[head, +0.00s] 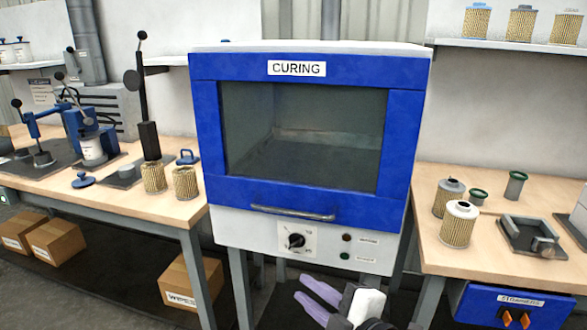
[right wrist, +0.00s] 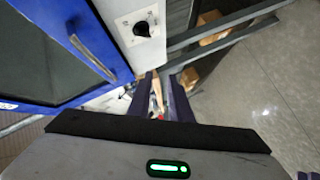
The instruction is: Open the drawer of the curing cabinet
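The curing cabinet (head: 205,130) stands in the middle of the head view, with a blue front, a dark window and a "CURING" label. A grey bar handle (head: 293,213) runs along the bottom of the blue front, which looks closed. The handle also shows at upper left in the right wrist view (right wrist: 92,57). My right gripper (head: 301,287), with purple fingers, is below the cabinet's control panel, apart from the handle. Its fingers are spread with nothing held between them. My left gripper is not in view.
A dial (head: 296,241) sits on the white panel under the handle. The left bench (head: 170,207) carries presses and filter cartridges. Cardboard boxes (head: 190,280) are under the left bench.

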